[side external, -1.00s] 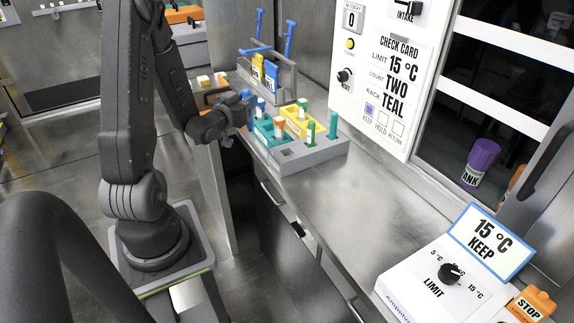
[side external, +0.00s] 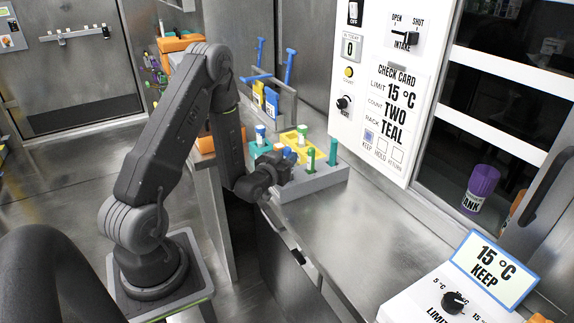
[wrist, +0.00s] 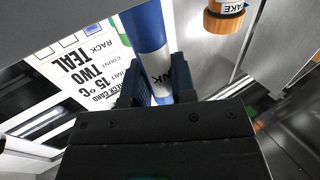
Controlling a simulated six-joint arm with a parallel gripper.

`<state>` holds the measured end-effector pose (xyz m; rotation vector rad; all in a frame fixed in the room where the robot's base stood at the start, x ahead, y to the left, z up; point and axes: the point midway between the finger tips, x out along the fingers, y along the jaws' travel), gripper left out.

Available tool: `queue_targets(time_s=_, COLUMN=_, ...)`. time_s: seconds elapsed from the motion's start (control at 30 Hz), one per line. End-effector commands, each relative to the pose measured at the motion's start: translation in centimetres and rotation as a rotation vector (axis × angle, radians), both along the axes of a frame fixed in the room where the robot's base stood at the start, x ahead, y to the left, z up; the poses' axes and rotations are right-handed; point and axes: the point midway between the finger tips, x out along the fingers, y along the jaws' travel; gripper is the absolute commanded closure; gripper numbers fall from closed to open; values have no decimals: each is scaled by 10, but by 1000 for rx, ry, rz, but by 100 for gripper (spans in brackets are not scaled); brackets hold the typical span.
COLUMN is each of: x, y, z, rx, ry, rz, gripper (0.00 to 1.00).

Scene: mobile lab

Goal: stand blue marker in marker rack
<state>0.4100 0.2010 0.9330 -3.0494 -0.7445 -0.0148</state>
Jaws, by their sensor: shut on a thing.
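My gripper (wrist: 155,90) is shut on the blue marker (wrist: 144,35), which has a white band with dark lettering partly hidden by the fingers. A metal rack (side external: 287,98) with blue and yellow labelled panels stands behind. I cannot tell which one is the marker rack.
The steel bench (side external: 350,225) is clear to the right, up to a white limit box (side external: 425,300). A check card (side external: 390,120) hangs on the wall panel. A purple-capped container (side external: 480,188) stands by the window.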

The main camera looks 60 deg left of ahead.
Motion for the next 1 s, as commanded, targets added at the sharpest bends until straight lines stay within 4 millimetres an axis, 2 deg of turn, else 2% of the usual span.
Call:
queue_targets(time_s=0.03, x=0, y=0, z=-9, rx=-2, ry=4, rz=0, gripper=100)
queue_targets(time_s=0.17, x=0, y=0, z=-22, rx=-1, ry=2, rz=0, gripper=100)
queue_targets(time_s=0.6, x=0, y=0, z=-28, rx=0, ry=1, rz=0, gripper=100)
queue_targets(time_s=0.63, x=0, y=0, z=-27, rx=0, ry=0, rz=0, gripper=73)
queue_targets(time_s=0.87, x=0, y=0, z=-27, rx=0, ry=0, rz=0, gripper=51)
queue_targets(time_s=1.0, x=0, y=0, z=-27, rx=0, ry=0, rz=0, gripper=51)
